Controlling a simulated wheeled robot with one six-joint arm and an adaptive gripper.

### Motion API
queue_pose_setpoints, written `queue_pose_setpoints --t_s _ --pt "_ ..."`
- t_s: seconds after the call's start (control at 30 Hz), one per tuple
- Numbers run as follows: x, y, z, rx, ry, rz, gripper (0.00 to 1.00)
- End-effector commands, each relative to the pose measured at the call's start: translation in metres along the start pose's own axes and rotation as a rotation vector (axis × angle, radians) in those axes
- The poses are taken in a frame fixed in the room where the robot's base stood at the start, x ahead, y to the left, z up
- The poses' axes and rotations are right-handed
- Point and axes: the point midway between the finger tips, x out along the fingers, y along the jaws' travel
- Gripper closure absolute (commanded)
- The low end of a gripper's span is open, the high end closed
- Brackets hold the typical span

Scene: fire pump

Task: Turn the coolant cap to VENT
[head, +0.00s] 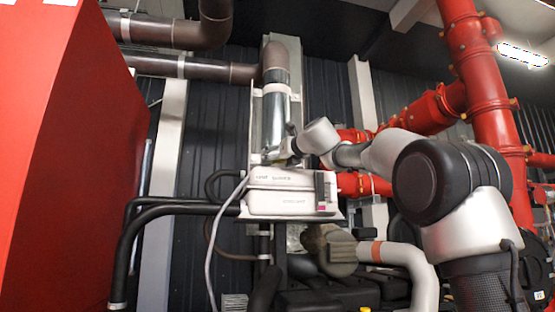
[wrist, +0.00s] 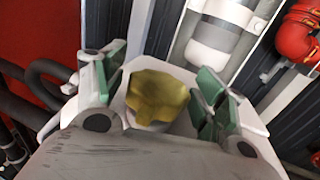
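The coolant cap, a yellow lobed knob (wrist: 157,96), sits on top of a white tank in the wrist view. My gripper (wrist: 160,85) is open, with one green-padded finger to the left of the cap and one to the right. Gaps show between the cap and both fingers. In the head view my gripper (head: 288,150) is above the white tank (head: 290,190), and the cap is hidden there. Small lettering on the tank's upper face is too small to read surely, and I cannot tell where the cap points.
A silver pipe (head: 277,115) rises close behind my gripper. Red pipes (head: 430,110) run behind my arm at the right. Black hoses (head: 150,215) run to the tank's left side. A large red cabinet (head: 60,150) fills the left.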

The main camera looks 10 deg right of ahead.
Motion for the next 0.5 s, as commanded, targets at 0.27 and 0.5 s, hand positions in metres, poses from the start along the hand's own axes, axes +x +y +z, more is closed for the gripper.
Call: queue_pose_setpoints --t_s 0.27,0.5 --pt "-0.0002 -0.0001 0.0 0.0 0.0 0.0 0.73" --pt "0.0003 0.0022 -0.0009 -0.002 0.008 -0.042 0.73"
